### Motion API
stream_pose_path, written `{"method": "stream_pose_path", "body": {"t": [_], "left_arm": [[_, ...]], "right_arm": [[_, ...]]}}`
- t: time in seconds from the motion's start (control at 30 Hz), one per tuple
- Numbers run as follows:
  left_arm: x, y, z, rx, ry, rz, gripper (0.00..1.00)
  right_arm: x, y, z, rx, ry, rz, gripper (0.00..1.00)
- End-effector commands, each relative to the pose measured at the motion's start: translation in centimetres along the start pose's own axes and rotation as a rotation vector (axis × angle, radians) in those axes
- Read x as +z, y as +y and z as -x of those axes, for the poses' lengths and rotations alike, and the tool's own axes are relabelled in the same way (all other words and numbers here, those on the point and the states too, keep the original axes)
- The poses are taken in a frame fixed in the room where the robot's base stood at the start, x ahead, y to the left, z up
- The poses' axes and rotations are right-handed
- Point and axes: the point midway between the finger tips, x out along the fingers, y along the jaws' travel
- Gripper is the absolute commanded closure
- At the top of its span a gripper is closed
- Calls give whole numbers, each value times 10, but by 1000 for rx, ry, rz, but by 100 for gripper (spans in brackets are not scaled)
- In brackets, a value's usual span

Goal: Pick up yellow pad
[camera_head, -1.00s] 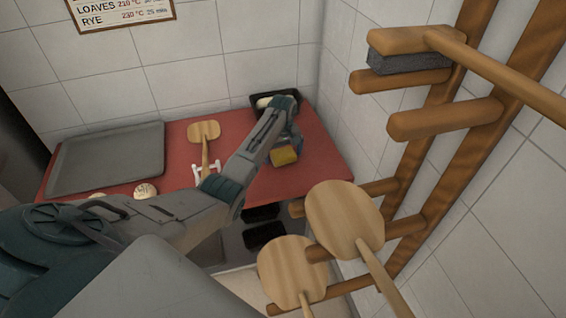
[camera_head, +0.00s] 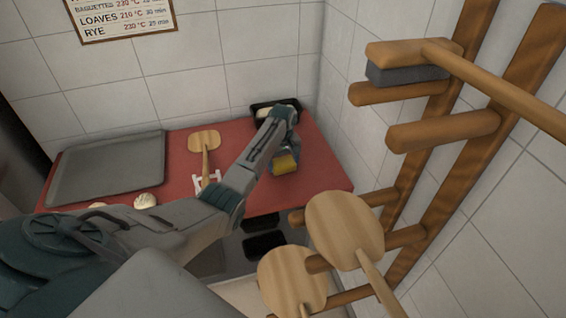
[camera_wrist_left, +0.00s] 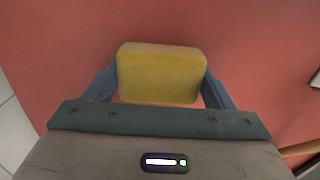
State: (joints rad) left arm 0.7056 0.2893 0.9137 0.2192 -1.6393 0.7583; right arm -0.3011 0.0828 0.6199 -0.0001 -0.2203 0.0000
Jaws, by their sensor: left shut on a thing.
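The yellow pad (camera_head: 285,163) is a small block held at the end of my left arm, over the right part of the red table. My left gripper (camera_head: 284,157) is shut on it. In the left wrist view the yellow pad (camera_wrist_left: 160,74) sits between the two blue-grey fingers of the left gripper (camera_wrist_left: 160,86), with the red surface behind it. I cannot tell how far the pad is above the table. My right gripper is not in view.
A black tin (camera_head: 262,104) stands behind at the wall. A grey tray (camera_head: 108,166) lies at left, near round loaves (camera_head: 145,201). A wooden rack (camera_head: 443,130) with peels is on the right wall.

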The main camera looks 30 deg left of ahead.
Motion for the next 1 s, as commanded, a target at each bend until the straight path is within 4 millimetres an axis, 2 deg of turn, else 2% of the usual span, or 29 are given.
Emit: {"method": "stream_pose_path", "body": {"t": [0.3, 0.5, 0.53, 0.6, 0.67, 1.0], "left_arm": [[0, 0, 42, 1, 0, 0, 45], [20, -23, 43, -2, -2, 0, 45], [25, -30, 37, -3, 0, -1, 45], [37, -43, 38, -3, 1, -3, 45], [45, -54, 34, -1, 2, -1, 45], [89, -103, 42, -1, 2, -2, 45]], "right_arm": [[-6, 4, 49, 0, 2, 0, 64], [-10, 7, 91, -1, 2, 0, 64], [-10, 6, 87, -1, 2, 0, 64], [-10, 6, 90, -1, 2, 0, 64], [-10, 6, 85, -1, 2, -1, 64], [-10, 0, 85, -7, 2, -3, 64]]}}
